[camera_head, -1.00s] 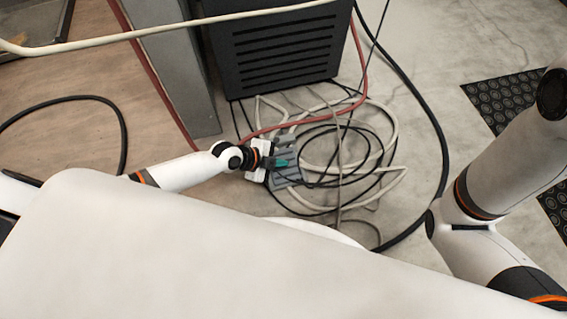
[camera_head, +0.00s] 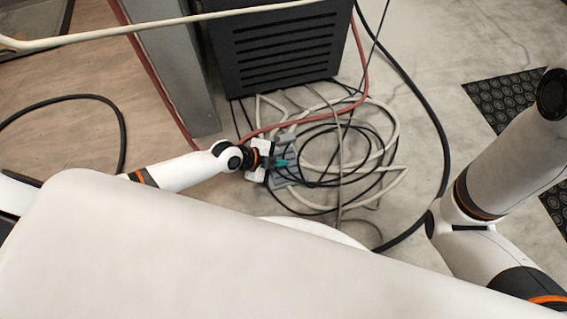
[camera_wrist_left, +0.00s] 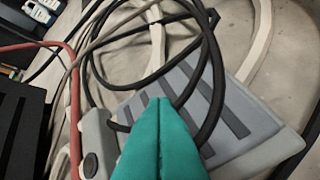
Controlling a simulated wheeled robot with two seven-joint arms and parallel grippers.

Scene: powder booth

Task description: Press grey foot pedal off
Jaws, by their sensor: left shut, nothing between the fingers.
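The grey foot pedal (camera_head: 286,176) lies on the floor among cables, in front of the dark louvred cabinet. In the left wrist view the pedal (camera_wrist_left: 245,128) shows as a light grey plate with dark ribs, and black cable loops pass across it. My left gripper (camera_head: 283,162) is above the pedal in the head view, its teal fingers together and empty. In the left wrist view the teal fingertips (camera_wrist_left: 159,100) are closed and cover part of the pedal. I cannot tell whether they touch it. My right gripper is not in view; only part of its arm shows at right.
The dark louvred cabinet (camera_head: 280,50) and a grey post (camera_head: 178,75) stand behind the pedal. Beige cables (camera_head: 385,185), black cables and a red hose (camera_head: 364,70) tangle around it. Black studded mats (camera_head: 505,98) lie at right. A pale pipe (camera_head: 160,27) crosses the top.

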